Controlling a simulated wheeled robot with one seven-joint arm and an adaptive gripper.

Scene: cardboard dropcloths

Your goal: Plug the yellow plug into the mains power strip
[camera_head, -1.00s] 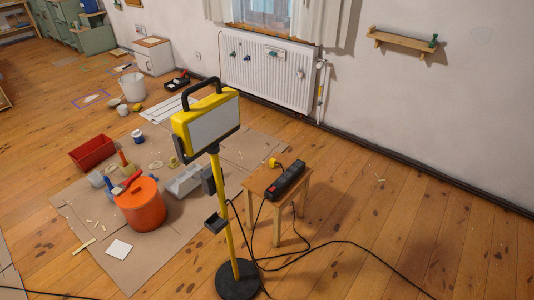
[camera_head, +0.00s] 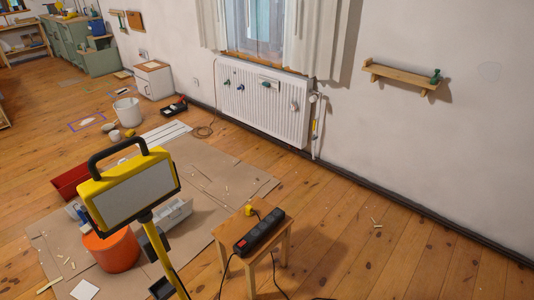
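The black power strip (camera_head: 260,232) lies on a small wooden stool (camera_head: 229,235) in the lower middle of the head view. It has a red switch at its near left end. The yellow plug (camera_head: 249,210) lies on the stool top just behind the strip, apart from its sockets as far as I can tell. A dark cable runs from the plug. My gripper is not in view.
A yellow work light (camera_head: 128,190) on a stand rises left of the stool. An orange bucket (camera_head: 112,250) and a red box (camera_head: 70,181) stand on the cardboard (camera_head: 215,172). Black cables hang by the stool. The floor right of the stool (camera_head: 400,245) is mostly clear.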

